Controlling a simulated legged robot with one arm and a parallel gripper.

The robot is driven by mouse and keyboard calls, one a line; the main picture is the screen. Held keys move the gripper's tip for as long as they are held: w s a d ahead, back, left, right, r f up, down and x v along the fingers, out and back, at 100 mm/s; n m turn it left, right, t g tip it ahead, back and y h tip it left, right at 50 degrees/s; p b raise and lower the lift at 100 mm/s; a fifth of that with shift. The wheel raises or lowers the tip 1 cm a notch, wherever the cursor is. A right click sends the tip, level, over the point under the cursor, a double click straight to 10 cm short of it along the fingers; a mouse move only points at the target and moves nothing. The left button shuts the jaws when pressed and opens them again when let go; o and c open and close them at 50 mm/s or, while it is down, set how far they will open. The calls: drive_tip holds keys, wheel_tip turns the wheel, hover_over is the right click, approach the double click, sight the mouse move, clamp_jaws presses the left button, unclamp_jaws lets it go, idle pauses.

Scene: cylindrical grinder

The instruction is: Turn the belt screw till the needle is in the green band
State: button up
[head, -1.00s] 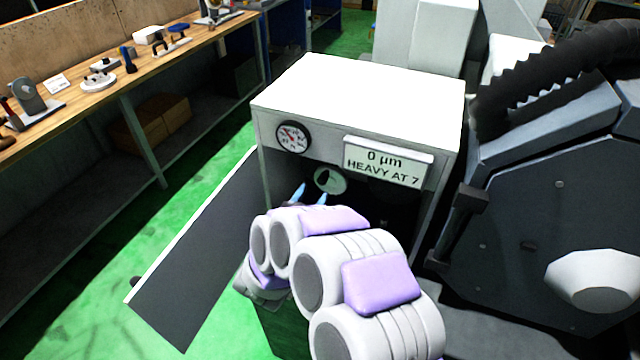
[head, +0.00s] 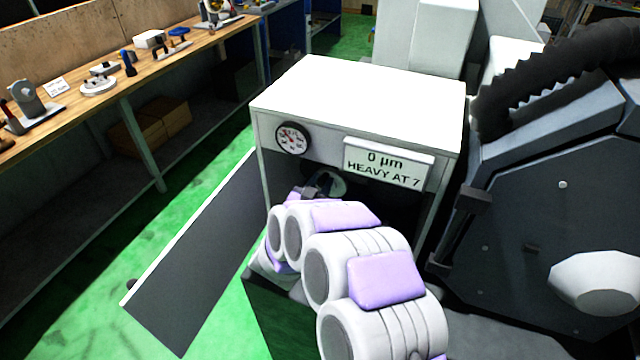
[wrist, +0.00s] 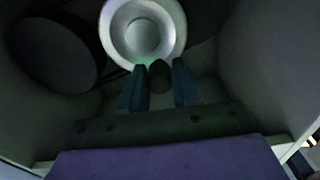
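In the head view, the round dial gauge (head: 292,138) is on the cabinet's front, upper left. Its needle seems to point up and left; I cannot make out the green band. In the wrist view, a dark round knob (wrist: 160,76), which looks like the belt screw, sits between the two blue fingers of my gripper (wrist: 160,80). The fingers flank it closely; I cannot tell whether they press on it. A pale round pulley (wrist: 143,34) is just beyond the fingertips. In the head view my arm hides most of the screw area.
The white cabinet (head: 360,95) bears a sign (head: 388,163) reading "0 µm HEAVY AT 7". Its dark door (head: 195,260) stands open at the left. A large dark machine (head: 560,220) is close on the right. A workbench (head: 110,95) with tools runs along the left.

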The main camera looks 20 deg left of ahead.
clamp_jaws()
drive_tip(key=shift+d+m, duration=0.1)
drive_tip(key=shift+m, duration=0.2)
drive_tip(key=shift+o, duration=2.2)
unclamp_jaws()
drive_tip(key=s+a+p, duration=0.1)
drive_tip(key=s+p, duration=0.2)
drive_tip(key=s, duration=1.4)
drive_tip(key=shift+s+a, duration=0.2)
drive_tip(key=shift+a, duration=0.05)
